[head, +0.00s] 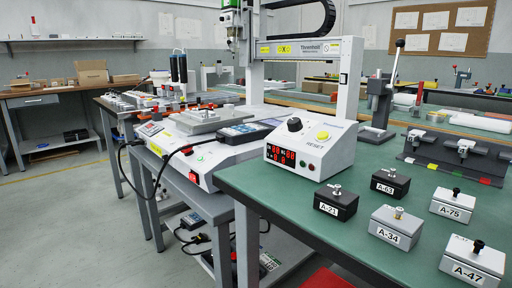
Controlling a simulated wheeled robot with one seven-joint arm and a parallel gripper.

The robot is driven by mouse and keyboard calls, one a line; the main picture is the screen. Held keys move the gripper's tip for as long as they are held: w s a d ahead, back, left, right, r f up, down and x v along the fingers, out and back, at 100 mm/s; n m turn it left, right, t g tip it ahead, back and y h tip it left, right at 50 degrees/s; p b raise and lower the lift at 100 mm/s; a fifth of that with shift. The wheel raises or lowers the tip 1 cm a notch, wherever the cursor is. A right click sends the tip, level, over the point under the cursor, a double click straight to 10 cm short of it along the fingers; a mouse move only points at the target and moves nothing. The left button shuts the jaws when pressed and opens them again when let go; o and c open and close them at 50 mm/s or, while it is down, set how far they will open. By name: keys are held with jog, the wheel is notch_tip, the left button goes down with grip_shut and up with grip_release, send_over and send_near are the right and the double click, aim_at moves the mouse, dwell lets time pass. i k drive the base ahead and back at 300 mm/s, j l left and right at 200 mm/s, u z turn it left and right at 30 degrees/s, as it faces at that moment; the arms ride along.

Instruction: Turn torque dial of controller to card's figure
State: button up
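The controller (325,147) is a white box with a sloped face at the left end of the green bench. Its black torque dial (294,124) stands on the upper left of that face. A yellow button (323,136) is to the right of the dial, above the word RESET. Red digits glow on a dark display (281,154) on the front, too small to read surely. Small green and red buttons are beside the display. I cannot make out a card with a figure. My gripper is not in view, and nothing touches the dial.
Labelled blocks, including A-23 (336,203), A-34 (397,228) and A-47 (472,262), stand on the green bench (290,190) right of the controller. A gantry machine (215,145) is behind on the left. A lever press (382,95) stands behind right. Grey floor is open at left.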

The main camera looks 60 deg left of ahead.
aim_at(294, 124)
jog(key=u, duration=2.1)
jog(key=j+z, duration=0.1)
jog(key=j, duration=0.15)
jog(key=i+j+z, duration=0.1)
jog(key=i+j, duration=0.05)
jog(key=j, duration=0.1)
